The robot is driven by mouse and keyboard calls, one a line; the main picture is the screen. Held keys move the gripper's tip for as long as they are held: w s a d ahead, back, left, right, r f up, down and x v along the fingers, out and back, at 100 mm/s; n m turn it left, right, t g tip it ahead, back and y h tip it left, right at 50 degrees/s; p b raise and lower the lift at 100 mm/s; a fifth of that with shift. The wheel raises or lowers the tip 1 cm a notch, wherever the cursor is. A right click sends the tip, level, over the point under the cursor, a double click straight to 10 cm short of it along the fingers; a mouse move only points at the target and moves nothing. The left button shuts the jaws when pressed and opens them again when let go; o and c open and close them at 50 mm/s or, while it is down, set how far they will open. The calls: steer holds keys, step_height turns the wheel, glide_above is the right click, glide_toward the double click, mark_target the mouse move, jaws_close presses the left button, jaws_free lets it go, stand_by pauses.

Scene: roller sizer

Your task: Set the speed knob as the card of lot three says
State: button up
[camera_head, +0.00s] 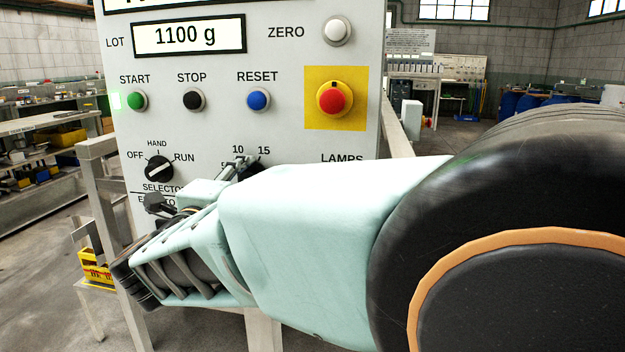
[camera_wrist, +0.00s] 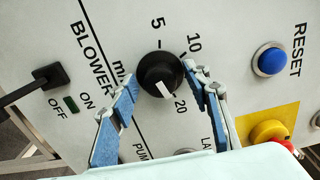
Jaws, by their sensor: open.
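The black round knob (camera_wrist: 157,72) with a white pointer sits on the panel in the wrist view. Numbers 5, 10 and 20 show around it, with part of an "m/" label. Its pointer is turned toward the 20. My gripper (camera_wrist: 161,76) is open, with one blue-padded finger on each side of the knob. I cannot tell whether the fingers touch it. In the head view my arm hides most of this knob, with 10 and 15 showing above. No lot card is readable in either view.
The panel (camera_head: 290,70) also bears a lot display (camera_head: 189,36) reading 1100 g, green (camera_head: 136,101), black (camera_head: 192,100) and blue (camera_head: 259,99) buttons, and a red stop button (camera_head: 334,99) on yellow. A selector (camera_head: 159,169) is left of my gripper. The blower switch (camera_wrist: 50,77) is nearby.

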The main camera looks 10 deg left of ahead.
steer(key=s, duration=1.2)
steer(key=shift+a, duration=0.45)
steer(key=shift+r, duration=0.15)
